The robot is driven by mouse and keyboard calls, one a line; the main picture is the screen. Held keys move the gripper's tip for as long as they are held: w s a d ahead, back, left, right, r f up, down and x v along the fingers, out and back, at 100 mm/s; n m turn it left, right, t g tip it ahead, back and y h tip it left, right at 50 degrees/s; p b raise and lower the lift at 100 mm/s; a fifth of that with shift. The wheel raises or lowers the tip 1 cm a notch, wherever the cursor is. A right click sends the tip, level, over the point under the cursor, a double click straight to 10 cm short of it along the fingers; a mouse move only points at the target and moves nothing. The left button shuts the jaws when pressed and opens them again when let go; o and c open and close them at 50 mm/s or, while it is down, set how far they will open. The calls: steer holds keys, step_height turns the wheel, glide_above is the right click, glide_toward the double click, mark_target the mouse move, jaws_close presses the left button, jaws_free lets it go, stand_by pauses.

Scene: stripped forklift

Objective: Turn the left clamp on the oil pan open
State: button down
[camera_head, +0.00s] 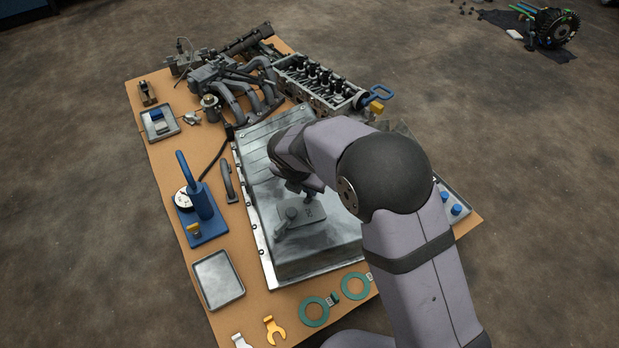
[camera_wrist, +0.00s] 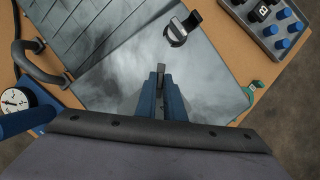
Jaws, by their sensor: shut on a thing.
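The oil pan (camera_head: 330,236) is a large grey metal pan lying on the bench. A small raised plate with markings (camera_head: 308,213) and a short grey knob-like part (camera_head: 290,214) show on it. My gripper (camera_head: 307,191) reaches down to the pan from above, partly hidden by my arm. In the wrist view, its blue jaws (camera_wrist: 162,92) are shut on a narrow grey upright piece, the left clamp (camera_wrist: 161,63). A second dark clamp-like part (camera_wrist: 182,30) stands apart from the jaws, farther up the picture. The left clamp's base is hidden.
A blue stand (camera_head: 203,205) with a gauge and a curved grey handle (camera_head: 228,182) are left of the pan. An empty tray (camera_head: 218,279) and green rings (camera_head: 314,312) lie near the front. A cylinder head (camera_head: 318,84) and manifold (camera_head: 235,85) fill the back.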

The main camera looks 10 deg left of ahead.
steer(key=m+p, duration=0.1)
steer(key=p, duration=0.1)
steer(key=m+h+p, duration=0.1)
steer(key=m+p, duration=0.1)
steer(key=p, duration=0.1)
steer(key=shift+a+r+g, duration=0.1)
steer(key=shift+r+g, duration=0.2)
steer(key=shift+r, duration=0.05)
steer(key=m+p, duration=0.2)
steer(key=m+h+p, duration=0.1)
steer(key=m+p, duration=0.1)
steer(key=shift+w+f+g, duration=0.15)
steer(key=shift+f+g, duration=0.05)
steer(key=shift+g, duration=0.2)
steer(key=m, duration=0.1)
steer(key=m+g+h, duration=0.1)
steer(key=m, duration=0.2)
steer(key=shift+w+a+f+m, duration=0.15)
steer(key=shift+f+m, duration=0.15)
steer(key=shift+w+m+g+h+b, duration=0.1)
steer(key=shift+m+g+h+b, duration=0.2)
steer(key=shift+m+g+b, duration=1)
steer(key=shift+r+m+t+p, duration=0.1)
steer(key=shift+m+t+p, duration=0.2)
steer(key=shift+m+p, duration=0.25)
steer(key=c, duration=1.8)
jaws_free()
steer(key=shift+c, duration=0.2)
steer(key=shift+r, duration=0.1)
